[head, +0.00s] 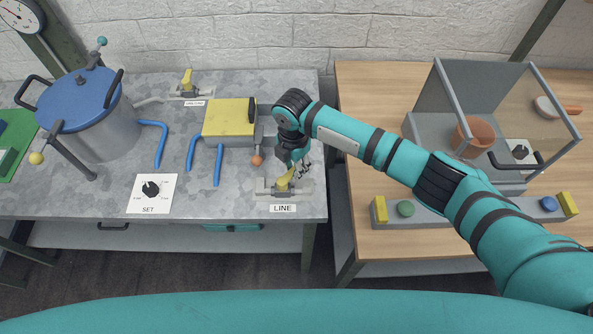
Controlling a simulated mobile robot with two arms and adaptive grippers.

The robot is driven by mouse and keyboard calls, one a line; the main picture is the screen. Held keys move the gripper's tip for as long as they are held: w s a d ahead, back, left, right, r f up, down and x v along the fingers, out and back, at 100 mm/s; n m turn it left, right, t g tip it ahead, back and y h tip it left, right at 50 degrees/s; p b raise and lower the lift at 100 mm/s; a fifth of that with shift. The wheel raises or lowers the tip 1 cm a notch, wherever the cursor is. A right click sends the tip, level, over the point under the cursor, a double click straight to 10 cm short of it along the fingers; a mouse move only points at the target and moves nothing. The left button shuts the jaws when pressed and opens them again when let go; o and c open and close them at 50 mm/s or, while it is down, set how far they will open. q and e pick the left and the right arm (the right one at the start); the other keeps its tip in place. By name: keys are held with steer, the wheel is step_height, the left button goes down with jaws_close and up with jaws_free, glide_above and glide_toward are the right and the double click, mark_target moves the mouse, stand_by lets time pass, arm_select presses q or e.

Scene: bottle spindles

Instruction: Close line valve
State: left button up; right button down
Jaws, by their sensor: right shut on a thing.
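The line valve (266,186) sits at the front right of the grey metal bench, behind a white "LINE" label. Its yellow handle (283,184) points obliquely up and to the right, across the pipe direction. My right arm reaches in from the right and bends down over the valve. My right gripper (292,174) is shut on the yellow handle, and its fingers partly hide the handle's far end. My left gripper is out of view.
A yellow box (229,117) with blue hoses and an orange-knobbed lever (257,160) stands just behind the valve. A second yellow-handled valve (187,79), a blue-lidded pot (80,97) and a "SET" dial (151,189) are further left. A wooden table (380,245) is at right.

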steer(key=n, duration=0.1)
steer(key=w+a+n+b, duration=0.1)
steer(key=n, duration=0.1)
steer(key=shift+a+n+b, duration=0.15)
steer(key=shift+n+b, duration=0.15)
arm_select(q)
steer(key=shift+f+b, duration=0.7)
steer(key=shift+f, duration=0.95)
arm_select(e)
steer(key=shift+w+a+n, duration=0.1)
steer(key=shift+a+n, duration=0.2)
steer(key=shift+n, duration=0.55)
steer(key=shift+w+a+n, duration=0.1)
steer(key=shift+a+n, duration=0.2)
steer(key=shift+n, duration=0.55)
steer(key=shift+r, duration=0.1)
steer(key=c, duration=1.2)
jaws_free()
steer(key=shift+s, duration=0.1)
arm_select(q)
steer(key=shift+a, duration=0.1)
arm_select(e)
steer(key=shift+o, duration=0.2)
step_height(320, 180, up, 12)
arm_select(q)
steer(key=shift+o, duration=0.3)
